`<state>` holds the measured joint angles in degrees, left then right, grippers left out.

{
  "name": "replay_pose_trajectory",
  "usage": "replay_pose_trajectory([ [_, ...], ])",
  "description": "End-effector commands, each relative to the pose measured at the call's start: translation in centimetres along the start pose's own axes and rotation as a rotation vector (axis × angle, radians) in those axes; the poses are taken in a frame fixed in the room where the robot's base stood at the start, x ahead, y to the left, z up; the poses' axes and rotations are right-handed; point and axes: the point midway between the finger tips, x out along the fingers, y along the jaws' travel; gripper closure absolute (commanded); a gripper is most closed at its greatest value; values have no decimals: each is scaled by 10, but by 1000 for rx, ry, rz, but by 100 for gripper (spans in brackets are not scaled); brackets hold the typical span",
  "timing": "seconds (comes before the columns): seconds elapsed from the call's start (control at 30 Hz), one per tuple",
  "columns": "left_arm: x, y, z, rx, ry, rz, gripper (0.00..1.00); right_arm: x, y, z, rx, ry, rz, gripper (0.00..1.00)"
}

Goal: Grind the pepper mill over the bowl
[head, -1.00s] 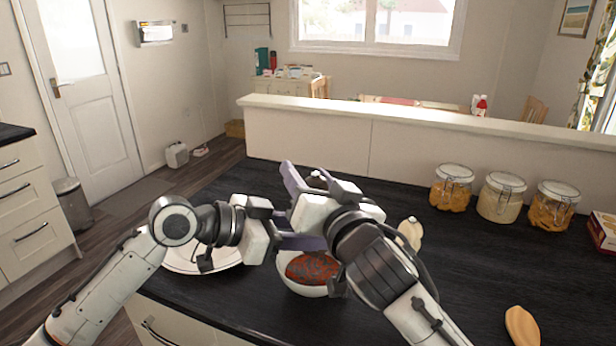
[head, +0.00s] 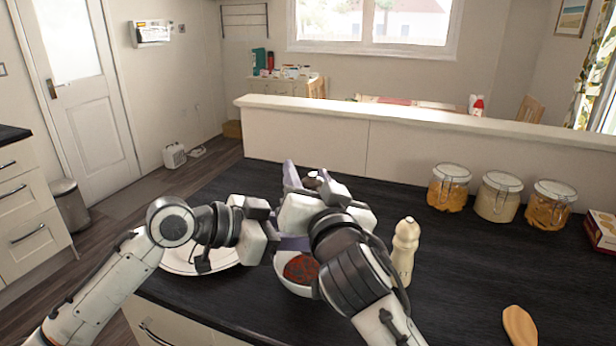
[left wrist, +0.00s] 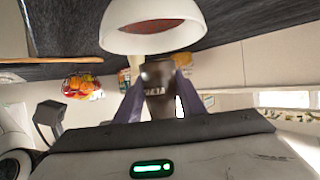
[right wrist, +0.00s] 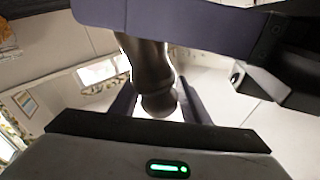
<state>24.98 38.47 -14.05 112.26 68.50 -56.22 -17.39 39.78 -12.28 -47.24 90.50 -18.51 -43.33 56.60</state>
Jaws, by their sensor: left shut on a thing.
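The dark pepper mill (left wrist: 165,90) is upright between the fingers of my left gripper (left wrist: 158,100), which is shut on its body. The white bowl (head: 293,288) with reddish-brown contents sits on the counter below; its wall also shows in the left wrist view (left wrist: 150,42). Only the mill's top (head: 312,179) shows in the head view; my grippers hide the rest. My right gripper (right wrist: 160,105) is at the mill's top. Its fingers stand either side of the round knob (right wrist: 158,100), with a gap showing, so it looks open.
A white plate (head: 180,264) lies under my left arm. Several glass jars (head: 497,197) stand at the back right, near a low partition (head: 420,150). A wooden piece (head: 520,325) lies front right. The right middle counter is clear.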

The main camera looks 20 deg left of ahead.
Motion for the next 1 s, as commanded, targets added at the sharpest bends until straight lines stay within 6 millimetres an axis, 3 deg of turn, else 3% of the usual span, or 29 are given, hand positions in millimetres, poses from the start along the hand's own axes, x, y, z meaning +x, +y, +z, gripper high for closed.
replay_pose_trajectory([
  [0.47, 0, 0, -1, 1, 2, -1, 86, -8, 1, 0, 0, 0, 0, 49],
  [1.0, 0, 0, -1, 1, 2, -1, 86, -103, 0, 0, 0, 0, 0, 49],
])
